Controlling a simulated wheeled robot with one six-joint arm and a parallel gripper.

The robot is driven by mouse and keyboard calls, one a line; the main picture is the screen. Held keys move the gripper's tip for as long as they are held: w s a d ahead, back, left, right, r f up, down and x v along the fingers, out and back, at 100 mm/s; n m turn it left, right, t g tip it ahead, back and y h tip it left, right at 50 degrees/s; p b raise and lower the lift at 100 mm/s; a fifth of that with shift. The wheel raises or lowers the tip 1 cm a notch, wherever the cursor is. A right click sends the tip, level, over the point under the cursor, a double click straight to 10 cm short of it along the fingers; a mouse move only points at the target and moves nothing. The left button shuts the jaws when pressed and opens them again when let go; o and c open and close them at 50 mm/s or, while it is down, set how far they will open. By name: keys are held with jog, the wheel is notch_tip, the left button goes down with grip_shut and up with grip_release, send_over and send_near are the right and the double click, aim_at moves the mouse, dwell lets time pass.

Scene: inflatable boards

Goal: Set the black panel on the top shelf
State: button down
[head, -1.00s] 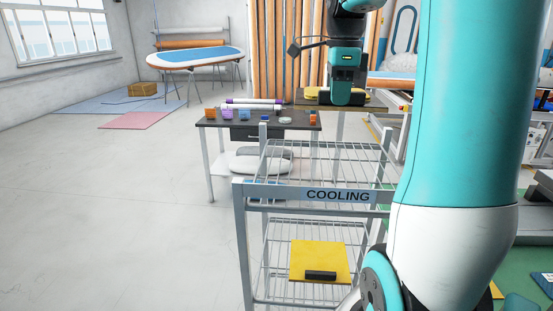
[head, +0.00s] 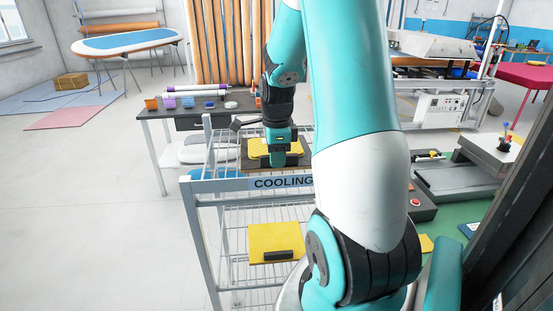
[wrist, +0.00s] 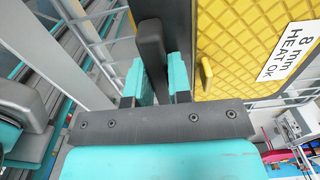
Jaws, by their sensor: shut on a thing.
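The black panel (head: 251,165), with a yellow quilted pad (head: 259,147) on it, is over the cooling rack's top shelf (head: 226,163) in the head view. I cannot tell whether it touches the wires. My gripper (head: 279,146) is above the panel, pointing down. In the wrist view my gripper (wrist: 160,84) is shut on the panel's upright dark handle (wrist: 151,45). The yellow pad (wrist: 235,45), labelled "8 mm HEAT OK", lies beside the fingers. My arm hides the rack's right side.
A yellow panel (head: 272,238) with a black handle lies on the lower shelf. A dark table (head: 160,113) with small cups stands behind the rack. Grey machines (head: 470,180) stand to the right. The floor at left is clear.

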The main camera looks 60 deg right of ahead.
jog(key=shift+f, duration=0.7)
jog(key=c, duration=1.1)
grip_release()
jog(key=shift+f, duration=0.1)
jog(key=shift+o, duration=0.2)
